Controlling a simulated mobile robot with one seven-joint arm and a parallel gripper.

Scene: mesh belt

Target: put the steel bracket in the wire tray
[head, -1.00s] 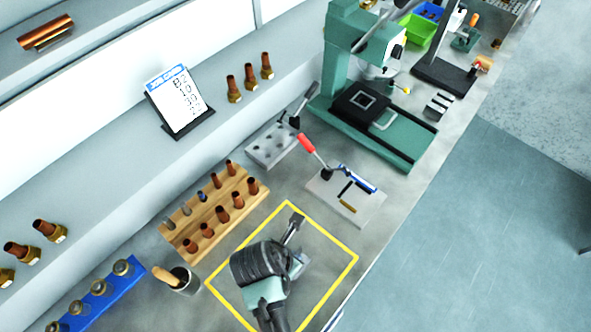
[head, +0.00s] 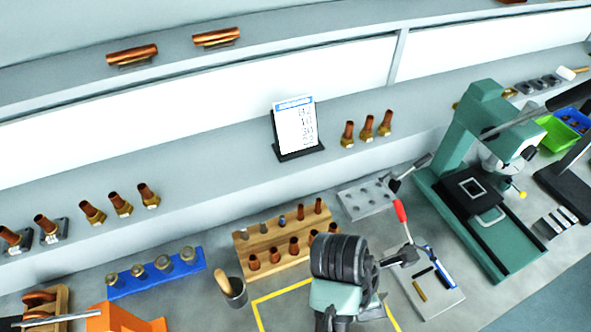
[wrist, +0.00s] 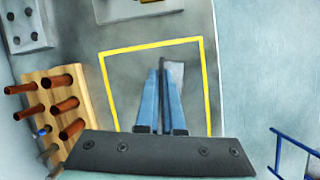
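In the wrist view my gripper's (wrist: 163,74) two blue fingers are close together over the yellow-outlined square on the bench. A flat grey metal piece, which looks like the steel bracket (wrist: 176,73), shows at the fingertips beside the right finger. A thin part of it seems pinched between the fingers; most of it is hidden. In the head view my dark ribbed wrist hides the fingertips. No wire tray is clearly seen; a blue wire frame (wrist: 296,150) is cut off at the lower right of the wrist view, and I cannot tell if it is the tray.
A wooden rack (head: 270,236) of copper fittings stands left of my wrist, near a cup (head: 236,293). A toggle-clamp plate (head: 432,285) lies to the right, with a green press (head: 490,215) beyond. The yellow square (head: 262,312) holds no other visible object.

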